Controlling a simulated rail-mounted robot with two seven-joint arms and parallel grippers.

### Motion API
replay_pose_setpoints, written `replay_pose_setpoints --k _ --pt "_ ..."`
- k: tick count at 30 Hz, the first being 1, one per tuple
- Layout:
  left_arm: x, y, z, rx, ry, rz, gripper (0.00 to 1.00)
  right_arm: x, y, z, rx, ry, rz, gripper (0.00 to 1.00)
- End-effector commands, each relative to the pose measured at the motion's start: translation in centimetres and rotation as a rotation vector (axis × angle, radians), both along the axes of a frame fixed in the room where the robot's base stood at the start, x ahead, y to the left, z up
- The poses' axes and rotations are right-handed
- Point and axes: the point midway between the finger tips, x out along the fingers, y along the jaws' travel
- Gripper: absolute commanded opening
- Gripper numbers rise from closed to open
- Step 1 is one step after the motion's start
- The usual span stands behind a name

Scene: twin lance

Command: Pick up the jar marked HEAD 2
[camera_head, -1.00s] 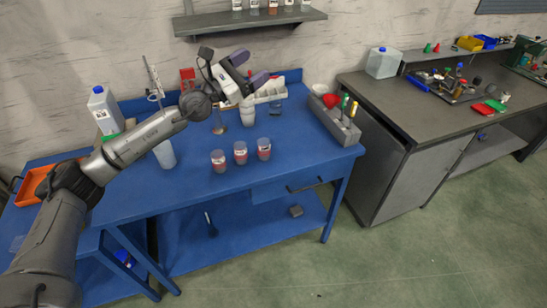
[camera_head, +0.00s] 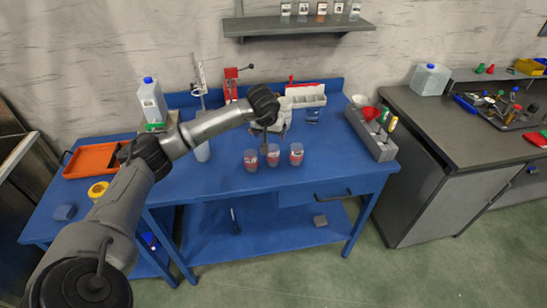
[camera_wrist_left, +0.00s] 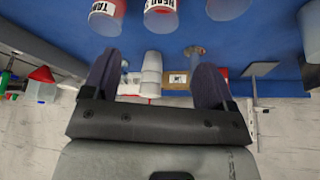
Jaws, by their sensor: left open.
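Three clear jars with red-and-white labels stand in a row on the blue bench. The middle jar (camera_head: 273,155) has a label starting HEAD in the left wrist view (camera_wrist_left: 162,14); its number is not clear. The right jar (camera_head: 296,154) starts TAR in that view (camera_wrist_left: 104,16). The left jar (camera_head: 250,160) also shows there (camera_wrist_left: 228,8), its lettering hidden. My left gripper (camera_head: 268,133) hangs just behind the jars, mostly hidden by its wrist. In the wrist view its fingers (camera_wrist_left: 158,62) are apart with nothing between them. My right gripper is out of view.
A grey tool caddy (camera_head: 372,136) stands at the bench's right end. A white bin rack (camera_head: 308,96) is at the back. An orange tray (camera_head: 92,160) and a jug (camera_head: 152,102) are on the left. The front strip of the bench is clear.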

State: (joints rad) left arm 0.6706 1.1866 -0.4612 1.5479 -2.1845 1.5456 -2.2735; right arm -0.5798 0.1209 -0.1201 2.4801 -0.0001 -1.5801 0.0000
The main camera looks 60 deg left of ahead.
Motion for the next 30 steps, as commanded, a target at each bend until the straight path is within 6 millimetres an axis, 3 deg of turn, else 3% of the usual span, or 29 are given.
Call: replay_pose_setpoints --k 12,23,30 --pt "1.8 1.6 -6.2 0.001 0.004 -0.016 0.79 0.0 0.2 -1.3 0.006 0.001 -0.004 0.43" --pt "2.4 2.1 -8.3 0.001 0.002 -0.015 0.79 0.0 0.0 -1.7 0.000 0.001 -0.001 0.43" --pt "3.0 2.8 -11.4 -0.001 0.004 -0.014 0.79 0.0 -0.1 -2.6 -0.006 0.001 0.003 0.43"
